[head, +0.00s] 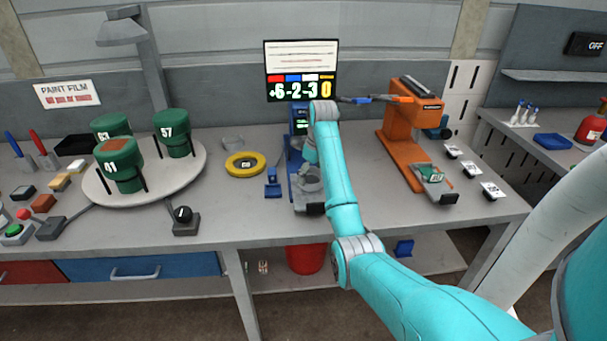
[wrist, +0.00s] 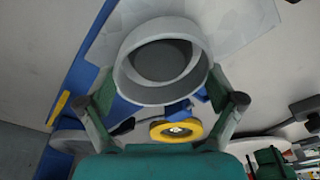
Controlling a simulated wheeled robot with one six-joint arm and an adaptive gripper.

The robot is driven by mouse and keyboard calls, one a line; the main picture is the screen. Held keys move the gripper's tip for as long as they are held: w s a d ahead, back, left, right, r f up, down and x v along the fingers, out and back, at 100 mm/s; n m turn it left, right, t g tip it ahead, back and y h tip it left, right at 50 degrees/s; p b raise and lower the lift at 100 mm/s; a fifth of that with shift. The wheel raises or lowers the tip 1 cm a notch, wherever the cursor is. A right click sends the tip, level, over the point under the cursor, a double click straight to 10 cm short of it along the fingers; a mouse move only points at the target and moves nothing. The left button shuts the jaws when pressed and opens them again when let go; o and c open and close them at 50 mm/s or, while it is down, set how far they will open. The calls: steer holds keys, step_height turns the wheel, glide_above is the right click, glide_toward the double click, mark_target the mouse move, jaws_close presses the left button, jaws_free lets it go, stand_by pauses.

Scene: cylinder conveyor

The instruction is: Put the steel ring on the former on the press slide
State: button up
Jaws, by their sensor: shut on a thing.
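My gripper (wrist: 160,90) is shut on the steel ring (wrist: 150,95), a plain grey ring seen from above between its fingers in the wrist view. A darker grey round surface (wrist: 165,62) shows through the ring's hole; I cannot tell whether it is the former. In the head view my arm's end hangs over a narrow blue-framed device (head: 297,190), and the gripper is mostly hidden there. A grey round shape (head: 311,179) shows at that device; whether it is the ring or a part beneath it is unclear.
A yellow ring (head: 235,170) lies on the bench left of the blue device. A round turntable (head: 190,180) carries green cylinders. An orange press (head: 397,130) with a green labelled piece (head: 431,173) stands to the right, with small labelled cards beside it. A display (head: 300,58) stands behind.

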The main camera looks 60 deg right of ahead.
steer(key=shift+f, duration=0.5)
steer(key=shift+f, duration=0.1)
steer(key=o, duration=0.9)
